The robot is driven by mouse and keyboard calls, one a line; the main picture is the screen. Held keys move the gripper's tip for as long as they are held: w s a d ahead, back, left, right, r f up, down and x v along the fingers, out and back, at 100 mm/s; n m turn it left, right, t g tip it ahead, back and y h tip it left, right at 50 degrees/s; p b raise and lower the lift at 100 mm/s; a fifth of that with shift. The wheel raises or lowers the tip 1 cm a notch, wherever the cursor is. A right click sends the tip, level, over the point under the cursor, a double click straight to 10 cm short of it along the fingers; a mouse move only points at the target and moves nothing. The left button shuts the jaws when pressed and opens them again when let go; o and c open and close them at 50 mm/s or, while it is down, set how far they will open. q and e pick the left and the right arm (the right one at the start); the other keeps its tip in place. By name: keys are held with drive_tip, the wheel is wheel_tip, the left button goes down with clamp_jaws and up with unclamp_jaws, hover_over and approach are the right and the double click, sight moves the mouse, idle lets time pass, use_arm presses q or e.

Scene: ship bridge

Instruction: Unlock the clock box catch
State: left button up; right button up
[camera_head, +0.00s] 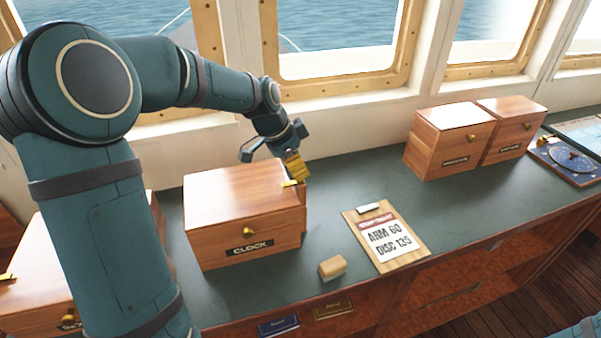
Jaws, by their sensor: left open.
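The clock box (240,205) is a wooden box with a dark "CLOCK" label and a small brass knob on its front. It stands on the green counter, left of centre, with its lid down. A brass catch piece (297,166) stands up at the box's right edge, with a smaller brass tab (289,183) just below it on the lid. My left gripper (272,152) is open behind the box's back right corner, with its fingers close to the brass piece. I cannot tell whether they touch it. My right gripper is not in view.
A clipboard (407,250) reading "ARM 60 DISC 135" and a small wooden block (332,267) lie right of the box. Two wooden boxes (447,137) stand farther right, near a blue disc instrument (570,158). My left arm hides part of another box (35,270).

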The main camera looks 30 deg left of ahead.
use_arm(q)
drive_tip(key=shift+x, duration=1.3)
clamp_jaws()
